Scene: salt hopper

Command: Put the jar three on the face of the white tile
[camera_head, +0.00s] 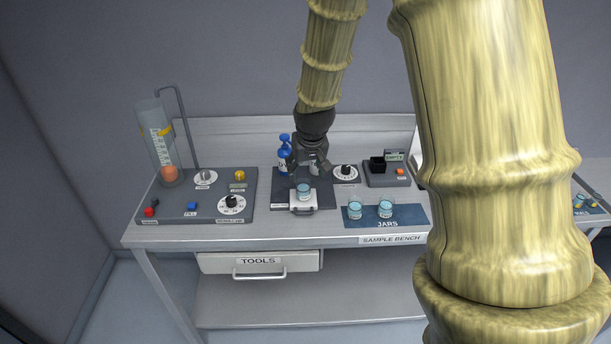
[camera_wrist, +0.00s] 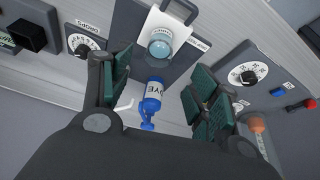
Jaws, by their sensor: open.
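A small jar of pale blue liquid (camera_head: 304,190) stands upright on the white tile (camera_head: 303,209); in the wrist view the jar (camera_wrist: 160,46) is seen on the tile (camera_wrist: 155,22), which has a grey handle. No number on the jar is readable. Two similar jars, a left one (camera_head: 355,208) and a right one (camera_head: 386,208), stand on the blue JARS mat (camera_head: 415,215). My gripper (camera_head: 311,168) is open and empty, just behind and above the tile jar; its spread fingers also show in the wrist view (camera_wrist: 160,82), apart from the jar.
A blue DYE bottle (camera_head: 284,152) stands close behind the tile, near my gripper; it shows between the fingers in the wrist view (camera_wrist: 152,100). A hopper panel (camera_head: 210,211) is at left. A dial (camera_head: 346,171) and black box (camera_head: 377,164) are at right.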

